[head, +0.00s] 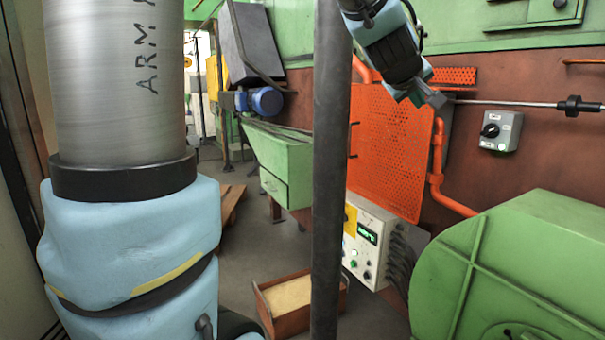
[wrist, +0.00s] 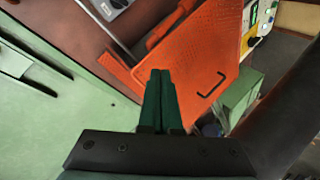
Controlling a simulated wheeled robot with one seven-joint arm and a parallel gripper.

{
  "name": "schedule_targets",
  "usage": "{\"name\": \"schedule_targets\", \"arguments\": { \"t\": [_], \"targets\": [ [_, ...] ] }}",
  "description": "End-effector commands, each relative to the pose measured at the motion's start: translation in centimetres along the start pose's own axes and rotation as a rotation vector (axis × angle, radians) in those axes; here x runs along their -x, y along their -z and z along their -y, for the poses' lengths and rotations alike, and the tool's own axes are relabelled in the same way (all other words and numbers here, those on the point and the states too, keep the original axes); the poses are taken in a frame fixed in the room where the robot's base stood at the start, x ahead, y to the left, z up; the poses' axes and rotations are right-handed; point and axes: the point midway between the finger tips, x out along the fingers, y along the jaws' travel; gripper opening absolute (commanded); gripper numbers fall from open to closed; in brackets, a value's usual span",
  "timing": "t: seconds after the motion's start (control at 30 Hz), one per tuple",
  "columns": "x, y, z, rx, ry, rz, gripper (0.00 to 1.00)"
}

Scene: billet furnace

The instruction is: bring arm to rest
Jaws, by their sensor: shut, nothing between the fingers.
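My arm comes in from the top of the head view, with my gripper (head: 436,99) raised in front of the brown and orange furnace wall. In the wrist view the two dark green fingers of my gripper (wrist: 161,72) lie side by side, shut, with nothing between them. They point toward an orange perforated panel (wrist: 190,65), which also shows in the head view (head: 385,150). A thin metal rod with a black grip (head: 520,103) runs right from near the fingertips; I cannot tell whether they touch.
A dark vertical post (head: 329,200) stands left of my gripper. A grey switch box (head: 500,131) is on the wall. A control box (head: 368,245) with cables, a green rounded housing (head: 520,270) and an open wooden box (head: 290,303) are lower down. Floor shows at the centre left.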

Motion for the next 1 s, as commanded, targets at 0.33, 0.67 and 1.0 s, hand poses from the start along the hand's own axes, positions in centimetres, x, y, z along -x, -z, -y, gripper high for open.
{"name": "schedule_targets", "arguments": {
  "t": [0.33, 0.67, 1.0],
  "targets": [
    [3.9, -6.1, 24.7, -0.227, 0.433, 0.348, 0.00],
    [13.6, -13.1, 38.0, -0.292, 0.664, 0.710, 0.00],
    [15.4, -14.3, 39.4, -0.294, 0.689, 0.769, 0.00]
  ]
}}
